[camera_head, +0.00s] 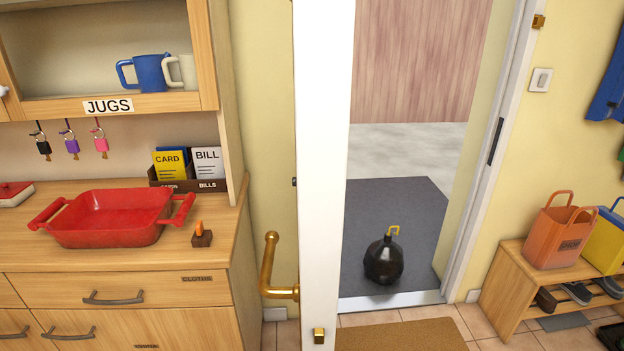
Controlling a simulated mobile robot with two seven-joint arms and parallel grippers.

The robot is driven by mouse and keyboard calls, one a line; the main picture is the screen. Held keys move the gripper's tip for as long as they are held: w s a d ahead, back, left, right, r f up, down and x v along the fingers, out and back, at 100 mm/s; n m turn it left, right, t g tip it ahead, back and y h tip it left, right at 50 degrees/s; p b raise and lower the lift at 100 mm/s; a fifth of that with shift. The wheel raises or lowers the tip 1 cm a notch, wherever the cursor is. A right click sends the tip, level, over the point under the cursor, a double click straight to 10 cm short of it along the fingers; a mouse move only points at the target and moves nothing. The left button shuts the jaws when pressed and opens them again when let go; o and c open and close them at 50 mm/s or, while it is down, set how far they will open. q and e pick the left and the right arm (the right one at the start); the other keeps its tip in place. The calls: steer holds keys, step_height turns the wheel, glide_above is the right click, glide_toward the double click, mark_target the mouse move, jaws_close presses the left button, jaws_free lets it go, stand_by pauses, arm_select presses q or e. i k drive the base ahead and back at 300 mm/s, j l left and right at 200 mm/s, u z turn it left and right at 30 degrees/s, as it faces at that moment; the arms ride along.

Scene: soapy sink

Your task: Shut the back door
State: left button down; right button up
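The white back door (322,170) stands open, seen nearly edge-on in the middle of the view. A brass handle (269,265) sticks out from its left face, low down. A small brass fitting (319,336) shows on its edge. The open doorway is to the right of the door, with a white frame (492,150) and a dark strike plate (496,141) on the frame. Neither of my grippers shows in the view.
A black tied bag (384,260) sits on a grey mat (408,205) just beyond the threshold. A brown doormat (402,335) lies inside. A wooden dresser (236,240) with a red tray (107,220) stands left. A shoe bench (507,290) with bags stands right.

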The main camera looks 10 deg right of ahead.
mark_target(322, 30)
steer(key=j+z, duration=0.5)
steer(key=j, duration=0.25)
steer(key=k+z, duration=0.2)
steer(key=z, duration=0.15)
steer(key=k+z, duration=0.2)
steer(key=z, duration=0.15)
